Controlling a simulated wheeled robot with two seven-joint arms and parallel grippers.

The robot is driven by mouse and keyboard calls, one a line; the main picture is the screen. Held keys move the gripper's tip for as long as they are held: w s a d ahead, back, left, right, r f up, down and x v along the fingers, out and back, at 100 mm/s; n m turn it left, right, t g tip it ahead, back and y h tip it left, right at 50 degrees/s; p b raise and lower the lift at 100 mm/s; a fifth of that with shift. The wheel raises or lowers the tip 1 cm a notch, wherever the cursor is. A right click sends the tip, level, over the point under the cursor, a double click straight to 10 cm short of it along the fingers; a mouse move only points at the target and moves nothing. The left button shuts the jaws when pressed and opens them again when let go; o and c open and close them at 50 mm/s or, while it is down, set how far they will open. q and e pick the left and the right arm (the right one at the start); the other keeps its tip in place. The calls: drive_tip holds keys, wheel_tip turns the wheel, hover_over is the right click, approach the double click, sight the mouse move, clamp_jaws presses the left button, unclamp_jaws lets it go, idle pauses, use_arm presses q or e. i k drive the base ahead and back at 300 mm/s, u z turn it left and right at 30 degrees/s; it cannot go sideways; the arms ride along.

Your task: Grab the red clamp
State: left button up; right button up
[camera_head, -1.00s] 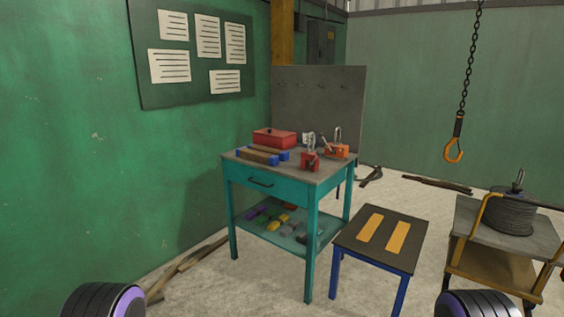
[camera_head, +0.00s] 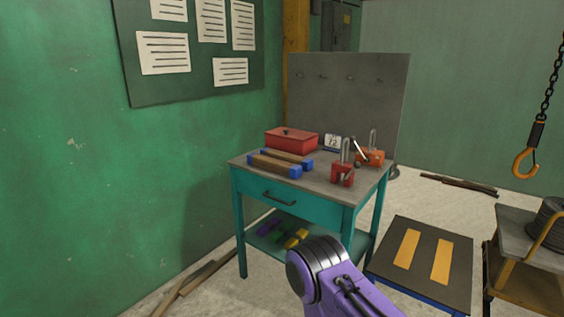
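The red clamp (camera_head: 342,175) stands upright on the top of the teal workbench (camera_head: 245,165), near its front right corner. It has a red body with a grey metal loop above. An orange clamp (camera_head: 370,158) with a similar loop stands just behind it and to the right. A purple and black link of one of my arms shows at the bottom centre, in front of the bench's lower part and apart from the clamp in the picture. Neither gripper shows.
A red box (camera_head: 291,141), two blue-ended wooden bars (camera_head: 274,166) and a small number card (camera_head: 333,142) share the benchtop. A low black-topped stool (camera_head: 424,262) stands at the right. A hook (camera_head: 525,162) hangs from a chain, right of the bench.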

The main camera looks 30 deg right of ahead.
sight(337, 167)
drive_tip(key=u, duration=0.2)
drive_tip(key=i, duration=2.45)
drive_tip(key=z, duration=1.7)
drive_tip(key=i, duration=0.75)
drive_tip(key=z, duration=0.8)
